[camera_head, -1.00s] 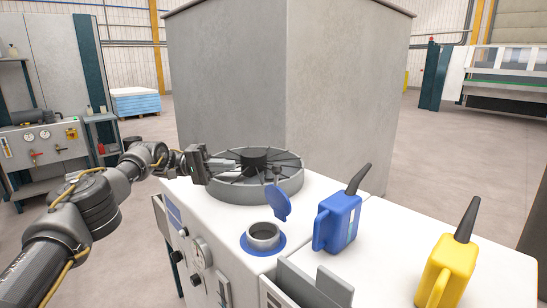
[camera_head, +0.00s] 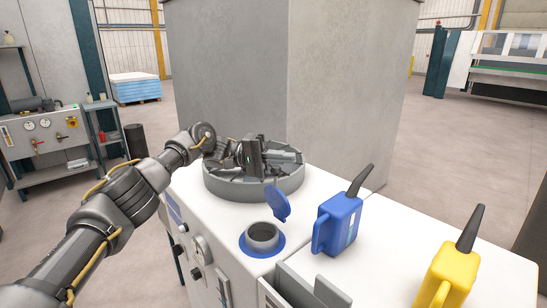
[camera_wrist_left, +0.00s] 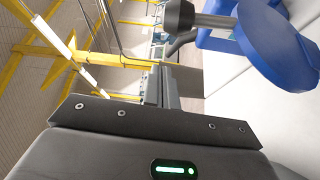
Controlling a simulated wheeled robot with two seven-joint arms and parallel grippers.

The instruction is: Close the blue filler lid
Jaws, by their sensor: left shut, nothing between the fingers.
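The blue filler lid (camera_head: 277,203) stands open, tilted up behind the round grey filler neck (camera_head: 263,236) with its blue collar, on the white machine top. My left gripper (camera_head: 297,157) is shut and empty over the round grey fan housing, behind the lid and apart from it in the head view. In the left wrist view the lid shows as a large blue disc (camera_wrist_left: 281,45) at the upper right, with part of the blue can behind it. My right gripper is not in view.
The fan housing (camera_head: 235,187) lies under my left gripper. A blue can (camera_head: 338,222) stands right of the filler, with a yellow can (camera_head: 449,275) further right. A tall grey cabinet (camera_head: 230,80) rises behind. A grey open box (camera_head: 300,287) is at the front edge.

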